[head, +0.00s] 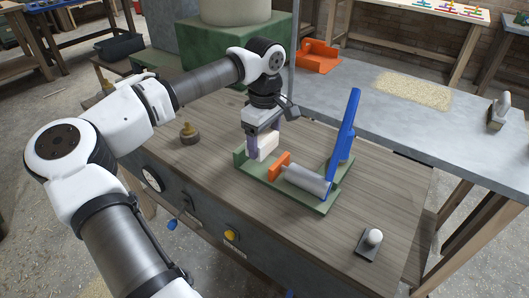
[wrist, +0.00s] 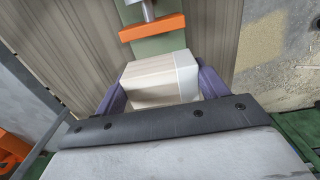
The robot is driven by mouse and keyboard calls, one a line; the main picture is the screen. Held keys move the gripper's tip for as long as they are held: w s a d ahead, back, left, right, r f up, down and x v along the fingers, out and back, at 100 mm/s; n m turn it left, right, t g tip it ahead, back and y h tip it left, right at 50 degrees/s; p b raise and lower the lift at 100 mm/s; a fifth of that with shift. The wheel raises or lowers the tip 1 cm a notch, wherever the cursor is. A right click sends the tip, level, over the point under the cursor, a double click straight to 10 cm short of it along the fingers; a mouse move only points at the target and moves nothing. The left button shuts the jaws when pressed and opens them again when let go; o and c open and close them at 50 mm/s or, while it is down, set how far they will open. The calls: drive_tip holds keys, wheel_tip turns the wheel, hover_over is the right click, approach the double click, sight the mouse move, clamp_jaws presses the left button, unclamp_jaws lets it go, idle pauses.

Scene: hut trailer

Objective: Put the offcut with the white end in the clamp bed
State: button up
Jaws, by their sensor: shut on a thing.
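My gripper (wrist: 163,92) is shut on a pale wooden offcut (wrist: 150,82), whose white end (wrist: 187,76) is at the right in the wrist view. In the head view the offcut (head: 266,147) is between the fingers at the left part of the green clamp (head: 322,208), beside its upright green end wall (head: 240,157). The orange jaw pad (head: 280,165) stands to the right of the offcut, with a gap between them in the wrist view. I cannot tell whether the offcut touches the bed. The blue clamp lever (head: 344,137) stands raised.
The clamp stands on a wooden bench top (head: 210,165). A small brass-coloured object (head: 189,133) is at the left, and a dark block with a white knob (head: 371,240) at the front right. A grey table (head: 385,112) behind holds an orange bracket (head: 317,57) and sawdust.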

sight(264, 154)
drive_tip(key=shift+f, duration=2.4)
drive_tip(key=shift+f, duration=0.15)
drive_tip(key=o, duration=1.1)
drive_tip(key=shift+c, duration=0.2)
wheel_tip(264, 154, up, 12)
drive_tip(key=shift+r, duration=0.15)
